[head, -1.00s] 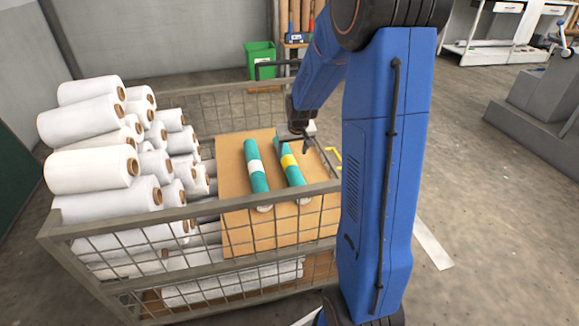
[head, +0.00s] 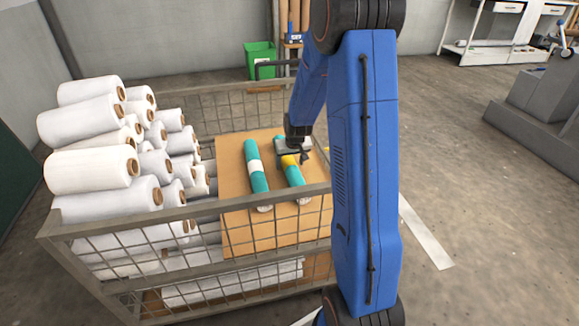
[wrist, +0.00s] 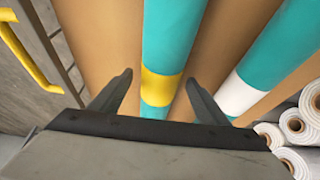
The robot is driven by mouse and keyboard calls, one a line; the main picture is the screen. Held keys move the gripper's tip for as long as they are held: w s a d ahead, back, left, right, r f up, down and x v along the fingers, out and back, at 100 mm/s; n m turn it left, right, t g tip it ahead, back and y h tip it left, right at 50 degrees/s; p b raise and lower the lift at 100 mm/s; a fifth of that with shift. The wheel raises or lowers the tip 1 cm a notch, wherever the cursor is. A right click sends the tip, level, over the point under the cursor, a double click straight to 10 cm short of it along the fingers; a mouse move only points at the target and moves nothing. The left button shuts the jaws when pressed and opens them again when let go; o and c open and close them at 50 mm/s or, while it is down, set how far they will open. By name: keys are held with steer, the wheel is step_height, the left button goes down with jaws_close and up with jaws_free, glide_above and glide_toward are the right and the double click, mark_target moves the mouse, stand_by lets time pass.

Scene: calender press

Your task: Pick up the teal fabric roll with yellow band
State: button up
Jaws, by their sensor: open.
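The teal fabric roll with the yellow band (head: 293,178) lies on a brown board (head: 233,215) in the wire cage cart. In the wrist view this roll (wrist: 172,35) runs between my two fingers, with its yellow band (wrist: 159,88) close to the fingertips. My gripper (head: 293,157) is open and sits over the banded part of the roll; it also shows in the wrist view (wrist: 158,82). The fingers stand on either side of the roll, with nothing held. I cannot tell the exact height between fingertips and board.
A teal roll with a white band (head: 256,172) lies parallel to the left on the same board. White rolls (head: 95,167) are piled in the cart's left part. The cart's mesh walls and rim (head: 190,210) surround the board. A yellow handle (wrist: 28,50) shows in the wrist view.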

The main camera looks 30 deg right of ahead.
steer(key=c, duration=1.5)
steer(key=shift+o, duration=0.2)
steer(key=shift+r, duration=0.1)
